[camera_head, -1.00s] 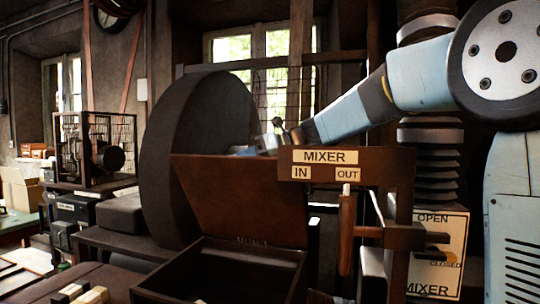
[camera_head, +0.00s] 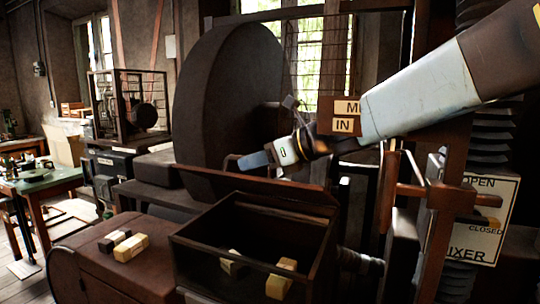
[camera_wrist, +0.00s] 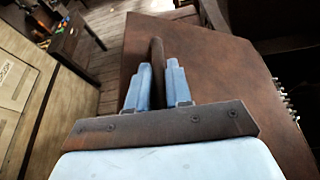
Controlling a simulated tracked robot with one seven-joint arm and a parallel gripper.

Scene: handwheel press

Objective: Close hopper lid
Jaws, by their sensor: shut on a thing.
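The hopper lid (camera_head: 262,192) is a brown panel at the back of the open hopper (camera_head: 205,255). It stands tilted, its face strongly foreshortened in the head view, with the hopper mouth uncovered. My gripper (camera_head: 254,160) is at the lid's upper edge in the head view. In the wrist view, the blue fingers of my gripper (camera_wrist: 156,85) are closed around a dark bar (camera_wrist: 157,55) beside the brown face of the lid (camera_wrist: 215,75). The exact contact at the fingertips is partly hidden.
Pale blocks (camera_head: 284,276) lie in the hopper, and several more blocks (camera_head: 130,247) lie on the brown surface at left. A large dark drum (camera_head: 215,100) stands behind. The mixer lever (camera_head: 391,190) and posts are close on the right.

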